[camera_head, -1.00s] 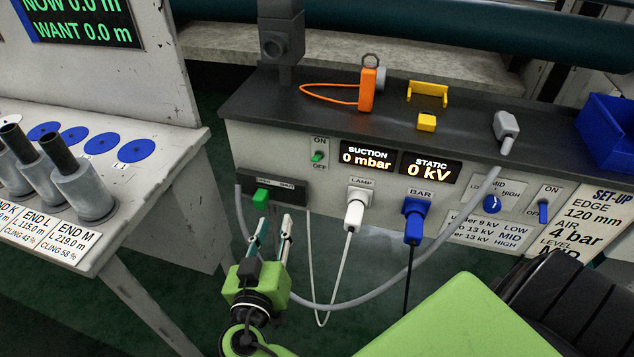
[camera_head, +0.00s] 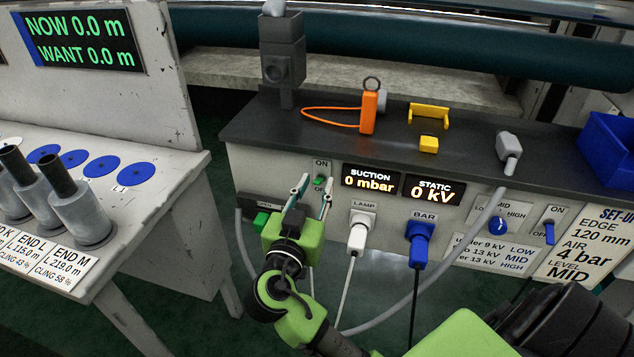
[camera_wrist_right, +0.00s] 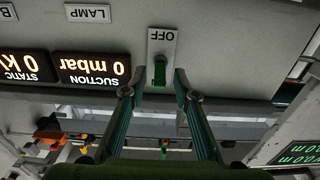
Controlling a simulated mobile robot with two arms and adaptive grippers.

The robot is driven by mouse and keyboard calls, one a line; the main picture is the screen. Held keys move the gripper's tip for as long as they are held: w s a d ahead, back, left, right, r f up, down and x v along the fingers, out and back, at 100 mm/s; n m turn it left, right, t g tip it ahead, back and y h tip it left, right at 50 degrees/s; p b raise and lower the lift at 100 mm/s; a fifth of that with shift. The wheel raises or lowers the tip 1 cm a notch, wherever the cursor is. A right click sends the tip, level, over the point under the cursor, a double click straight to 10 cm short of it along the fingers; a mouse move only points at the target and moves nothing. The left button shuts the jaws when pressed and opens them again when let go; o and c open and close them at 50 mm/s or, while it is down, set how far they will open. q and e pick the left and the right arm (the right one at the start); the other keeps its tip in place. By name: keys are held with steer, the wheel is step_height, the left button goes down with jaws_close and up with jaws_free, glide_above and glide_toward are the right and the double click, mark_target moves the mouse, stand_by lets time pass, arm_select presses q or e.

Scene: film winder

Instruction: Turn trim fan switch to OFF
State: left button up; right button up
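A small green toggle switch (camera_head: 319,181) sits on a plate marked ON above and OFF below, on the bench's front panel left of the suction display. No name for it is readable. It also shows in the upside-down right wrist view (camera_wrist_right: 160,70), with OFF beside it. My right gripper (camera_head: 315,189) is open in front of the panel, its fingers angled up at the switch. In the right wrist view its fingertips (camera_wrist_right: 157,80) stand apart on either side of the green lever; I cannot tell whether they touch it. My left gripper is not in view.
A green slider (camera_head: 261,220) is low left. A white lamp plug (camera_head: 357,235) and blue bar plug (camera_head: 419,243) stick out to the right, cables hanging. A hose (camera_head: 405,290) loops below. A blue dial (camera_head: 500,226) and blue ON/OFF switch (camera_head: 549,231) are further right.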

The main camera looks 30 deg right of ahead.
steer(key=shift+w+d, duration=0.4)
steer(key=shift+d, duration=0.1)
jaws_close()
